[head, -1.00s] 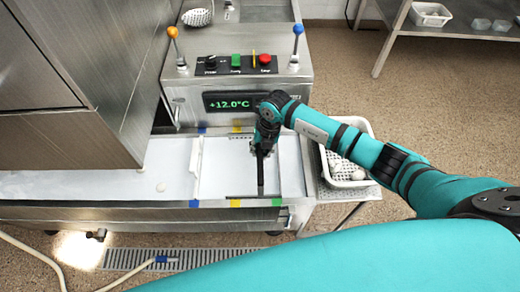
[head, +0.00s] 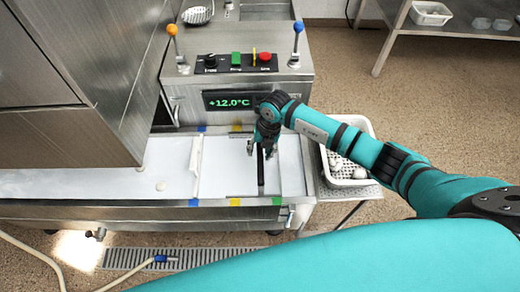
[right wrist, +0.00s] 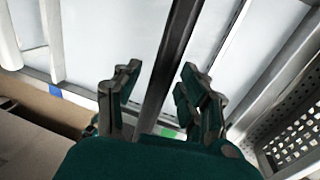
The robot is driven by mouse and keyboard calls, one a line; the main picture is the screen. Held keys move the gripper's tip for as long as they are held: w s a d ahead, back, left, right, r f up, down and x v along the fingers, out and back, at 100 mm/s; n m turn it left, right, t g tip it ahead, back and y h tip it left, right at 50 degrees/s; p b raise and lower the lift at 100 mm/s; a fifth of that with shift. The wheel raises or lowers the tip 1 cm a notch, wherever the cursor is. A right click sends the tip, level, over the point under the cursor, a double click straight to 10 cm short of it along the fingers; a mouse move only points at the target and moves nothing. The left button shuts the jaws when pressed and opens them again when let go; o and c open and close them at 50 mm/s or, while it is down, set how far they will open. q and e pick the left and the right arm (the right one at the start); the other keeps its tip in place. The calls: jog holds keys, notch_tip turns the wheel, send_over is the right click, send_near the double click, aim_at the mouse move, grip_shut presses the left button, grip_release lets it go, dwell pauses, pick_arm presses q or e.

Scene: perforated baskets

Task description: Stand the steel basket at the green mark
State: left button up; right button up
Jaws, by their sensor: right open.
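My right gripper (head: 258,148) is open over the right part of the white-floored trough. A dark straight bar (head: 261,172) runs between its fingers. In the right wrist view the bar (right wrist: 172,65) passes between the open fingers (right wrist: 160,95), with a gap on both sides. It looks like a handle; I cannot clearly make out the steel basket's walls below it. The green mark (head: 278,201) is on the trough's front edge, slightly right of the bar's near end. It also shows in the right wrist view (right wrist: 170,132). My left gripper is out of view.
Blue (head: 194,203) and yellow (head: 235,202) marks sit left of the green one. A white perforated basket (head: 372,133) with pale round items stands right of the trough. A control panel (head: 238,62) with two ball-topped levers rises behind. A steel cabinet (head: 70,140) blocks the left.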

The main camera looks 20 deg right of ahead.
notch_tip(320, 180, up, 12)
jog(key=d, duration=0.2)
jog(key=shift+s, duration=0.35)
jog(key=shift+f, duration=0.15)
